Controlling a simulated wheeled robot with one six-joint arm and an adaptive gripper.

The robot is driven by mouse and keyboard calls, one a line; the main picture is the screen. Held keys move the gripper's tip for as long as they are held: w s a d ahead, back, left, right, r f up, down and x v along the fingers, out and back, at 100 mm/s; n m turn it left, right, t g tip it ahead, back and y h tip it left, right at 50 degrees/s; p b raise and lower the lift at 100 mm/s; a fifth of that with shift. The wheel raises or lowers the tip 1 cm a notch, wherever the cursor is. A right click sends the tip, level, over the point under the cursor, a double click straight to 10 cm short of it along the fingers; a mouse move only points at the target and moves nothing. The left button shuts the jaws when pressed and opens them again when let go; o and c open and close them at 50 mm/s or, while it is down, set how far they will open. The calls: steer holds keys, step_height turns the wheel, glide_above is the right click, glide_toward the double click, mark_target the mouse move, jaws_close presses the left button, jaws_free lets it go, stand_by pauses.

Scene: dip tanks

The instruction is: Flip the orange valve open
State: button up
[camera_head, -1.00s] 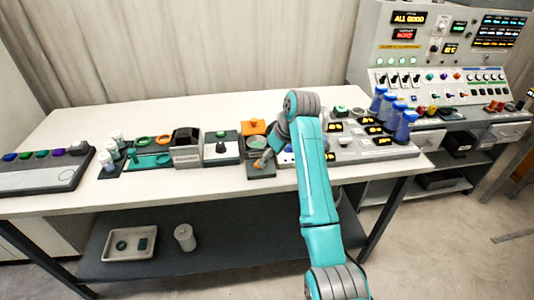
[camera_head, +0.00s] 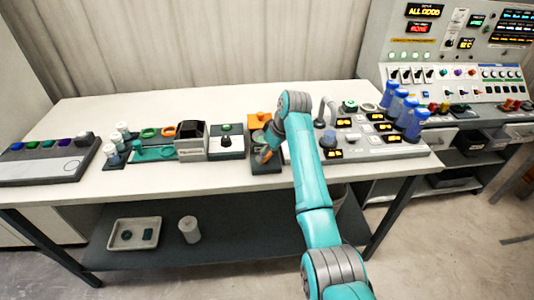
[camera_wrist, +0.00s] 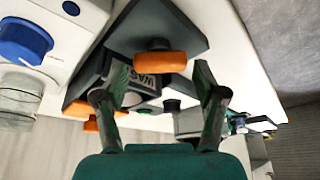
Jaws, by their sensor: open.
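The orange valve handle (camera_wrist: 160,61) is a short rounded bar on a dark grey block, near the top middle of the wrist view. My gripper (camera_wrist: 160,78) is open, with one finger on each side of the handle's line. The handle appears just beyond and between the fingertips; I cannot tell whether they touch it. In the head view my gripper (camera_head: 265,154) is at the dark valve unit (camera_head: 267,169) near the table's front edge. The gripper largely hides the handle there. An orange part (camera_head: 260,121) sits at the back of this unit.
A black-knobbed box (camera_head: 226,146) stands close to the left. A grey panel with blue bottles (camera_head: 390,97) and lit displays is to the right. In the wrist view, a blue knob (camera_wrist: 25,40) is at the left. The white table (camera_head: 120,185) is clear along its front.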

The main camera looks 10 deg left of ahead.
steer(key=shift+w+a+f, duration=0.1)
steer(key=shift+a+f, duration=0.05)
steer(key=shift+f, duration=0.3)
steer(key=c, duration=0.9)
steer(key=shift+n, duration=0.4)
steer(key=n+g, duration=0.1)
steer(key=n, duration=0.1)
steer(key=shift+w+n, duration=0.1)
steer(key=shift+n, duration=0.2)
steer(key=n+g, duration=0.2)
steer(key=n, duration=0.3)
steer(key=shift+n, duration=0.3)
